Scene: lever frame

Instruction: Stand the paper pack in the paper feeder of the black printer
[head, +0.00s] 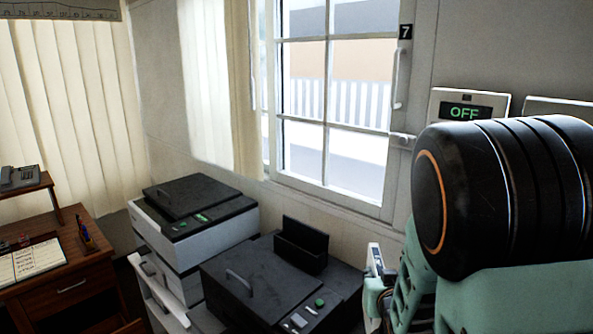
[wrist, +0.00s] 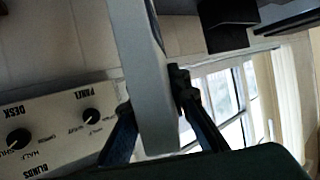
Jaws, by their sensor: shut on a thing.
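The black printer (head: 250,285) stands low at the middle of the head view, with a handle on its lid and a green button. Its paper feeder (head: 300,246) is a dark upright box at the back of the printer, and no paper shows in it. My gripper (wrist: 152,95) is shut on the paper pack (wrist: 143,50), a pale flat slab between the two fingers. In the head view the paper pack (head: 374,258) shows as a narrow white upright piece to the right of the feeder, apart from it. My arm hides most of the gripper there.
A grey and black printer (head: 195,225) stands left of the black one. A desk (head: 65,275) with a phone (head: 18,178) and a notebook is at the far left. The window (head: 335,100) is behind. A knob panel (wrist: 60,130) shows in the wrist view.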

